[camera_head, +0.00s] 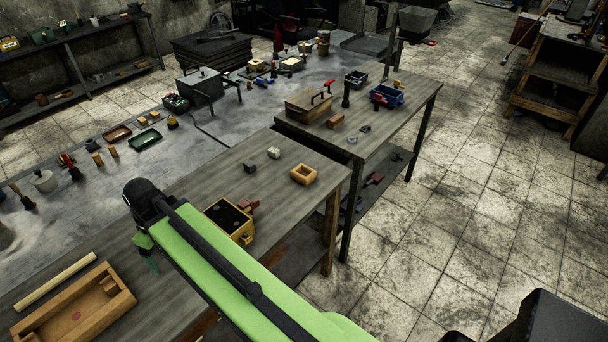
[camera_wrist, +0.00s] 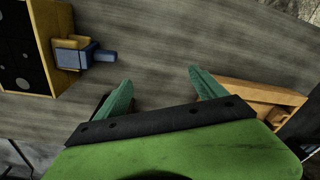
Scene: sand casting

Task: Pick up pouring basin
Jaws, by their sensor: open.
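No object is plainly marked as the pouring basin. A small hollow square block (camera_head: 304,174), orange-brown, lies near the right end of the near bench and is a basin-like piece. A larger open wooden box (camera_head: 58,328) with a shaped inside and a red spot lies at lower left; part of it shows at the right of the wrist view (camera_wrist: 243,88). My gripper (camera_head: 149,254) is over the bench between this box and a yellow box; its green fingers (camera_wrist: 156,88) are apart with bare bench between them. My arm hides part of the bench.
The yellow box (camera_head: 244,239) with a black face is beside my arm and at the left in the wrist view (camera_wrist: 41,93). A pale rod (camera_head: 55,281) lies behind the large wooden box. Two small blocks (camera_head: 250,167) sit farther back. The tiled floor at right is open.

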